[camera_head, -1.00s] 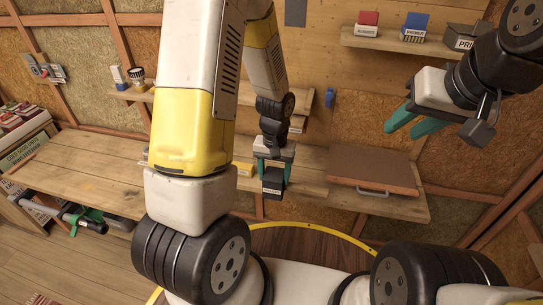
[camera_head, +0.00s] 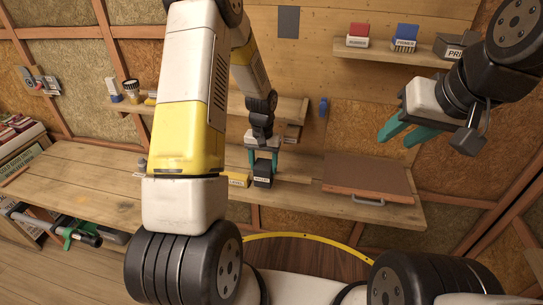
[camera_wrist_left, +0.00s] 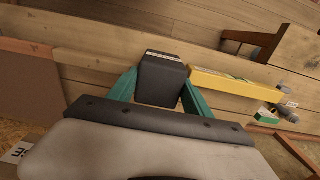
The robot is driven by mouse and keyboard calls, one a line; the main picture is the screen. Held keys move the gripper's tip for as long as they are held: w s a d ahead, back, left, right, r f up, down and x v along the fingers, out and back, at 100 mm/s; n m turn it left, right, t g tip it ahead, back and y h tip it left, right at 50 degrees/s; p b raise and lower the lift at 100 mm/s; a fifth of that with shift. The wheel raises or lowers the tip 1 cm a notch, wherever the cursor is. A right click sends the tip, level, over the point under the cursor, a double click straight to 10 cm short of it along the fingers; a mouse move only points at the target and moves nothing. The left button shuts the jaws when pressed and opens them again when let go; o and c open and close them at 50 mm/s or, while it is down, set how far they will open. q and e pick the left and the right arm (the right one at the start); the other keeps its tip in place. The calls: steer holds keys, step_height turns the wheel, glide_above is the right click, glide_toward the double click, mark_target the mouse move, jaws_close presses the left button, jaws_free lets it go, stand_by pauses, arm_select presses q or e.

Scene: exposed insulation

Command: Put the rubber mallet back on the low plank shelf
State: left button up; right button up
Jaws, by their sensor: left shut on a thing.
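A black block with a white label (camera_head: 263,174), which I take for the rubber mallet's head, is between the teal fingers of my left gripper (camera_head: 263,160). In the left wrist view the block (camera_wrist_left: 162,82) is also between both fingers; no handle shows. My right gripper (camera_head: 405,136) is raised at the right, fingers apart and empty.
A narrower shelf (camera_head: 290,107) runs above, close to my left wrist. The yellow box (camera_wrist_left: 235,84) is close beside the block. A workbench (camera_head: 75,185) stands at the left.

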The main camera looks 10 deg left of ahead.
arm_select(q)
steer(key=shift+w+a+f, duration=0.1)
steer(key=shift+w+f, duration=0.15)
steer(key=shift+f, duration=1.5)
steer(key=shift+f, duration=0.15)
steer(key=o, duration=1.2)
